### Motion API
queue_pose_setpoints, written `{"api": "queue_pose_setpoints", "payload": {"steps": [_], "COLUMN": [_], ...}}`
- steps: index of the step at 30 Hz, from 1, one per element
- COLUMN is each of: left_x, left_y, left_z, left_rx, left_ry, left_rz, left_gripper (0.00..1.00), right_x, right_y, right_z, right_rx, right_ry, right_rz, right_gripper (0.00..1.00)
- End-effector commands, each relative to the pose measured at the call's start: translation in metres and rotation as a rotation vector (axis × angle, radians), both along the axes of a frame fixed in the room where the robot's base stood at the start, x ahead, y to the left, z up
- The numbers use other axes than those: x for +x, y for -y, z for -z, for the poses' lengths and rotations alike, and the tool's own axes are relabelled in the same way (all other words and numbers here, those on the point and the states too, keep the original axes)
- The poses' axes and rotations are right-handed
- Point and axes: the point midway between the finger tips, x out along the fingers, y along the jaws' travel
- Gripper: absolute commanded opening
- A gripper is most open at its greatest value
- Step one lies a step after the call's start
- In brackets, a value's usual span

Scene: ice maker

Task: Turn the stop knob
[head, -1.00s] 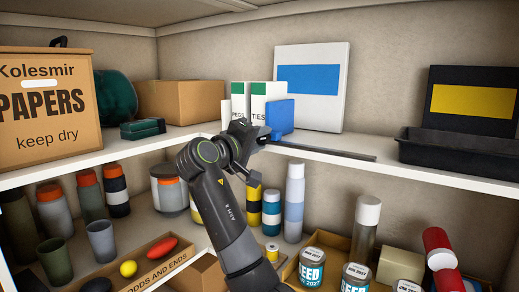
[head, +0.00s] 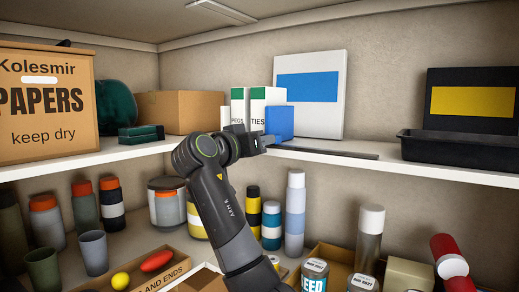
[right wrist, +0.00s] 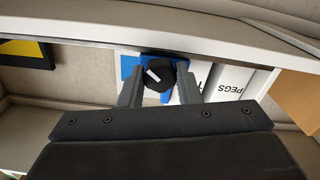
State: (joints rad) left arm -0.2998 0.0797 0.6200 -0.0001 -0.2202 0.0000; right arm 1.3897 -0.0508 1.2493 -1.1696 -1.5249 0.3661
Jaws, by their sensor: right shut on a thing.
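The stop knob (right wrist: 158,78) is black and round with a white pointer mark, seen in the right wrist view in front of a blue box. My right gripper (right wrist: 159,90) has a finger on each side of the knob and is shut on it. In the head view my right gripper (head: 256,143) is at the upper shelf's front edge, just left of and below the blue box (head: 280,122). The white pointer slants up and left in the wrist view. My left gripper is not in view.
The upper shelf (head: 340,166) holds white PEGS and TIES boxes (head: 262,108), a white binder (head: 333,112), a cardboard box (head: 180,110), a black tray (head: 460,153) and a flat dark strip (head: 325,151). Bottles and cans crowd the shelf below.

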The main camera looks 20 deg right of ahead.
Motion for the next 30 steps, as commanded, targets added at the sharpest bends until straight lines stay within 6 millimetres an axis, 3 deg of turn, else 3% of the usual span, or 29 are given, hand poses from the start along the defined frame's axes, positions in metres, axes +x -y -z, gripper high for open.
{"api": "queue_pose_setpoints", "payload": {"steps": [12,30], "left_x": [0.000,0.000], "left_y": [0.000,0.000], "left_z": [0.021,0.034], "left_rx": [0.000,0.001], "left_ry": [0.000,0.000], "left_rz": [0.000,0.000], "left_gripper": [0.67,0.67], "right_x": [0.001,0.001], "right_y": [-0.001,-0.001], "right_z": [0.006,0.005], "right_rx": [0.247,0.519], "right_ry": [0.304,0.650], "right_rz": [0.000,0.001], "right_gripper": [0.07,0.07]}}
